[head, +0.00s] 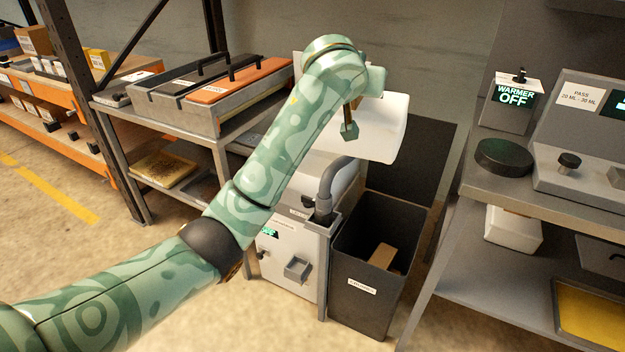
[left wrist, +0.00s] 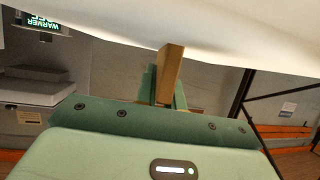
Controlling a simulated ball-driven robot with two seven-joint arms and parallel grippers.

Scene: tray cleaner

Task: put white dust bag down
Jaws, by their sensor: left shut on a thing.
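The white dust bag (head: 385,128) hangs in the air in the head view, above the cleaner machine and the dark bin. In the left wrist view the bag (left wrist: 200,25) fills the top as a pale sheet. A brown tab (left wrist: 170,72) sticks out from it between the green fingers. My left gripper (head: 351,122) is shut on this tab, and its fingers also show in the left wrist view (left wrist: 164,88). The far finger is partly hidden by the tab. My right gripper is in neither view.
The dark open bin (head: 352,293) holds a brown piece (head: 381,257). Beside it stands the white machine (head: 287,268) with a grey hose (head: 328,181).

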